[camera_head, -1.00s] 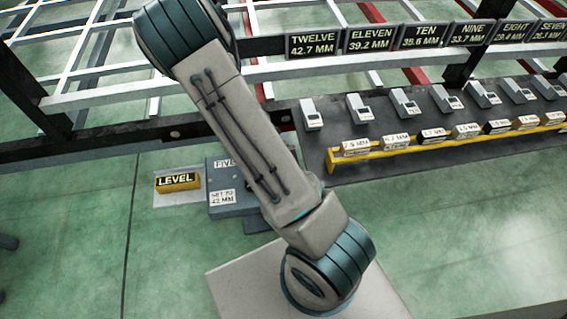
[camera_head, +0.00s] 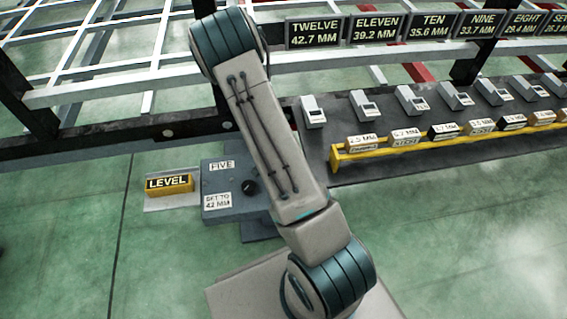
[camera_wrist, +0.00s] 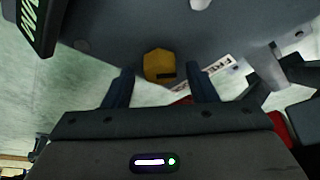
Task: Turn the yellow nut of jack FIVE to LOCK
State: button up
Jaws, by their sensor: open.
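In the wrist view a yellow nut (camera_wrist: 157,62) with a dark slot or mark on its side sits against a grey surface. My gripper (camera_wrist: 160,73) is open, with one dark finger on each side of the nut in the picture; I cannot tell whether either touches it. A white label (camera_wrist: 213,67) beside the nut is upside down and partly cut off by a finger. In the head view a grey box marked FIVE (camera_head: 213,183) carries a "SET TO 42 MM" label and a black knob (camera_head: 250,187). The gripper and nut do not show there.
A yellow LEVEL block (camera_head: 169,184) lies left of the box. A dark bench (camera_head: 440,160) at right holds small grey devices and a yellow rack (camera_head: 400,152) of labelled blocks. Chassis beams and number signs (camera_head: 375,34) run across the back. The green floor is open in front.

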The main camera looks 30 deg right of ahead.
jog(key=c, duration=1)
